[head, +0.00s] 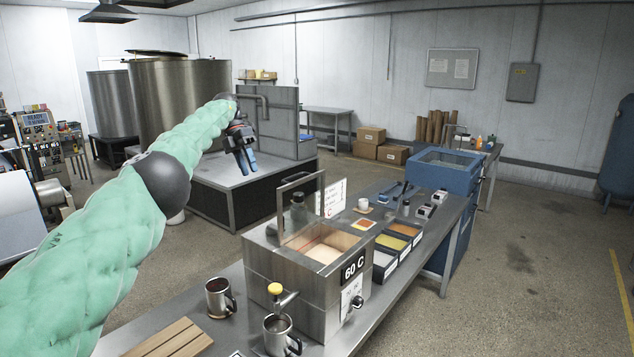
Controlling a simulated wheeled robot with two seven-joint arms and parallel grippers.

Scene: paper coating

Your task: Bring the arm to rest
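My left arm in its pale green sleeve reaches from the lower left up and away into the room. My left gripper (245,163) hangs at its end, pointing down, in the air beyond the bench's far left side. It looks dark blue and small, and I see nothing held in it. I cannot make out whether its fingers are apart. The steel 60 C bath (275,268) stands on the bench to the right of and nearer than the gripper. My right gripper is not in view.
Two steel mugs (217,300) (277,335), a wooden board (165,340) and colored trays (392,243) are on the bench (455,205). A blue machine (450,175) stands at its far end. Large steel tanks (160,100) stand behind the arm. Floor (540,260) at right is clear.

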